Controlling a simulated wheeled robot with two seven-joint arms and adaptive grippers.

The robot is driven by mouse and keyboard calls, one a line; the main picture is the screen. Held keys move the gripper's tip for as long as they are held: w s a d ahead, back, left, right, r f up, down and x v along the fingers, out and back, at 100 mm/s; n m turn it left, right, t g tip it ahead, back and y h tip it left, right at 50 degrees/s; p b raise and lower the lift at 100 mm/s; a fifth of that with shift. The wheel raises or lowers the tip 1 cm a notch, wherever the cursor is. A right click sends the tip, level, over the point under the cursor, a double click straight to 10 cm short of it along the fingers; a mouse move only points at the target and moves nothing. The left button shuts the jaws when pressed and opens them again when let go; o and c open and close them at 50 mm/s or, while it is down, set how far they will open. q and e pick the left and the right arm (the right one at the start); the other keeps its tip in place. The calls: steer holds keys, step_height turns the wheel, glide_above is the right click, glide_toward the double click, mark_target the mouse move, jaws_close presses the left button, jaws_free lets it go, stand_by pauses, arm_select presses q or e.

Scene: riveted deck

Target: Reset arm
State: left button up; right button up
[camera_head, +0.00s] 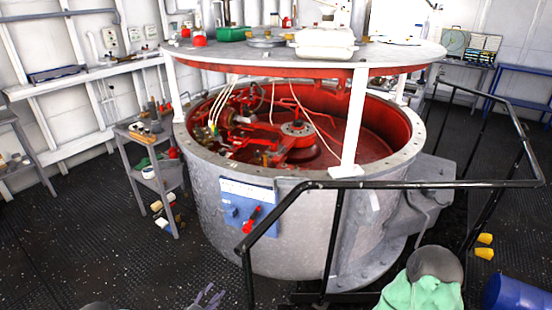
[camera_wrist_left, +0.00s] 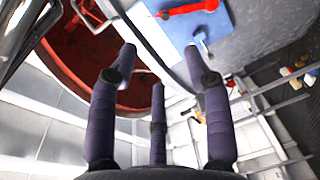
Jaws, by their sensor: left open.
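My left gripper (camera_head: 207,298) shows at the bottom edge of the head view, low in front of the large grey round tank. The fingers look clear of these things. My right gripper is not in view.
The grey tank (camera_head: 290,225) with its white-topped round table (camera_head: 400,52) fills the middle. A black railing (camera_head: 400,184) crosses in front. A grey shelf cart (camera_head: 150,160) stands left. Green cloth (camera_head: 420,294) and a blue drum (camera_head: 515,295) are lower right. Floor at left is open.

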arm_select(q)
steer(key=s+d+f+m+g+h, duration=0.2)
steer(key=s+d+g, duration=0.4)
steer(key=s+d, duration=0.25)
steer(key=s+d+f+m+g+h, duration=0.2)
steer(key=s+d+f+g, duration=0.1)
steer(key=s+d+g, duration=0.5)
steer(key=s+a+r+m+g+y, duration=0.1)
steer(key=s+y, duration=0.6)
steer(key=s, duration=0.7)
steer(key=a+r+m+p, duration=0.1)
steer(key=a+m, duration=0.1)
steer(key=m, duration=0.1)
steer(key=shift+s+m+y, duration=0.3)
steer(key=shift+y, duration=0.1)
steer(key=shift+a, duration=0.1)
